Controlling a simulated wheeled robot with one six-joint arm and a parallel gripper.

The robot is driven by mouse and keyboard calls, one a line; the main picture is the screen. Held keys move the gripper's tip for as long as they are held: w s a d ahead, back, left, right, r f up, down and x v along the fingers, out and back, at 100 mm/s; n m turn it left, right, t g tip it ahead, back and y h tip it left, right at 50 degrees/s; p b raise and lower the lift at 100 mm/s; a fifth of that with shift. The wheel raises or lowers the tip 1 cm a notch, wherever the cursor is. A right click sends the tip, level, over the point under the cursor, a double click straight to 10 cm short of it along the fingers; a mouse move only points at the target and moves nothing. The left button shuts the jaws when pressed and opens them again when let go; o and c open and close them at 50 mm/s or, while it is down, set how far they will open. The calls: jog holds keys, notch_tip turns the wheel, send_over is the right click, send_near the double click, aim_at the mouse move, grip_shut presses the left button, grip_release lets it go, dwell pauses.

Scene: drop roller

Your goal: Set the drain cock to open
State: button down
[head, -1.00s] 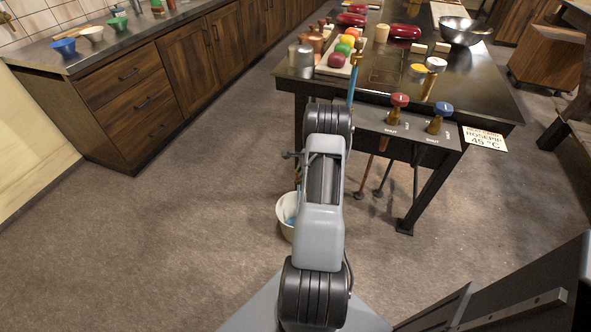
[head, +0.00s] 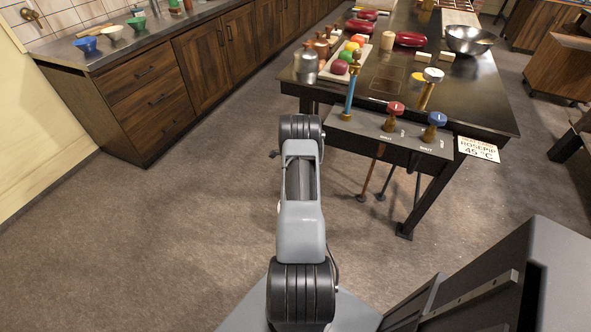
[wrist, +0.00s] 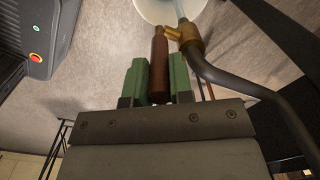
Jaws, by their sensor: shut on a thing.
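The drain cock (wrist: 190,42) is a brass fitting in the upper middle of the wrist view. A reddish-brown lever handle (wrist: 159,58) is at its left, and a dark curved pipe runs off to its right. My gripper (wrist: 157,78) has its two green fingers on either side of the handle and is shut on it. A pale spout or stream (wrist: 180,9) lies beyond the brass body, over a white bowl (wrist: 160,10). In the head view my arm hides the gripper, the cock and the bowl.
A dark table (head: 480,100) stands ahead, with a grey panel carrying a red knob (head: 395,107), a blue knob (head: 436,119) and a blue tube (head: 350,98). Thin pipes run below. The floor at left is clear.

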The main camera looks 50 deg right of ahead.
jog(key=c, duration=1)
grip_release()
jog(key=r, duration=1.3)
jog(key=shift+s+r+p, duration=0.25)
jog(key=shift+r+p, duration=0.05)
jog(key=shift+r, duration=0.1)
